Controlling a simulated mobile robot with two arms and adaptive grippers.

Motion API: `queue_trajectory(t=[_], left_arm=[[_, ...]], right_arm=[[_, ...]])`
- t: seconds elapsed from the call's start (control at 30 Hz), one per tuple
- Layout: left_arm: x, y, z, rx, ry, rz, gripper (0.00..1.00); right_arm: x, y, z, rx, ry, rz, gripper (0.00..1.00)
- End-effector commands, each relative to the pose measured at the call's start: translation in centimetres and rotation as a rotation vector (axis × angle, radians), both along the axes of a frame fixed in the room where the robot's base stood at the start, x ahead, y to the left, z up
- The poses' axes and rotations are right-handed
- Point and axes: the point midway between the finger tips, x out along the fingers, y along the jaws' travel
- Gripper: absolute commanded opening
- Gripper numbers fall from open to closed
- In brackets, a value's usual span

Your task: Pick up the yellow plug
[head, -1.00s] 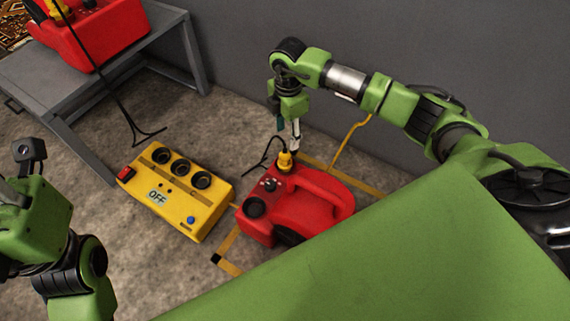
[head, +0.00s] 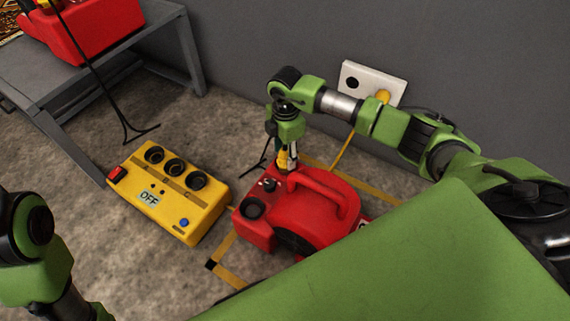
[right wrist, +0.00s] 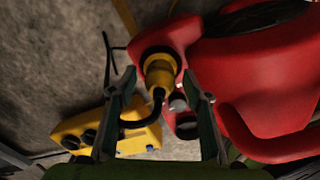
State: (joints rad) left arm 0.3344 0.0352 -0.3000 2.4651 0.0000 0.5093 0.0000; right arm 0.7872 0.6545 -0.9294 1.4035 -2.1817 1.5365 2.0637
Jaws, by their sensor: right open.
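The yellow plug (head: 283,158) stands at the back left corner of the red machine (head: 318,205) on the floor. In the right wrist view the plug (right wrist: 160,76) sits in a dark round socket on the machine's red body, with a black cable bending from its near end. My right gripper (head: 288,155) is directly over the plug, partly hiding it in the head view. In the wrist view its two fingers (right wrist: 162,100) are apart on either side of the plug's cable end, open and not closed on it. My left arm shows at the left edge; its gripper fingers are not visible.
A yellow box (head: 168,195) marked OFF with several dark sockets lies left of the machine. A white wall outlet (head: 362,80) with a yellow plug is behind my right arm. A grey table (head: 60,92) holds another red machine (head: 85,28). Yellow tape marks the floor.

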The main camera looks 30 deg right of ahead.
Motion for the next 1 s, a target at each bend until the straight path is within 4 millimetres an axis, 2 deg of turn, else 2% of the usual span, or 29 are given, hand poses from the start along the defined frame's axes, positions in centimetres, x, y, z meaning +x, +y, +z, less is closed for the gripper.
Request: queue_trajectory(t=[0.23,0.27,0.4,0.43,0.77,0.93,1.0], left_arm=[[-0.1,0.0,0.1,0.000,-0.002,0.000,0.40],[-0.1,0.0,0.1,0.000,-0.002,0.000,0.40],[-0.1,0.0,0.1,0.000,-0.002,0.000,0.40],[-0.1,0.0,0.1,0.000,-0.002,0.000,0.40],[-0.1,0.0,0.2,0.000,-0.002,0.000,0.40],[-0.2,0.1,0.7,-0.004,-0.006,-0.002,0.40],[0.9,0.1,-0.1,-0.003,0.037,-0.001,0.40]], right_arm=[[0.0,0.0,-0.1,0.000,0.000,0.000,0.45],[0.0,0.0,-0.1,0.000,0.000,0.000,0.40],[0.0,0.0,-0.1,0.000,0.000,0.000,0.04],[0.0,0.0,-0.1,0.000,0.000,0.000,0.02],[0.0,0.0,0.1,0.000,0.000,0.000,0.02],[0.0,0.0,1.3,-0.001,-0.001,0.000,0.02],[0.1,-0.1,2.1,-0.001,-0.001,-0.001,0.02]])
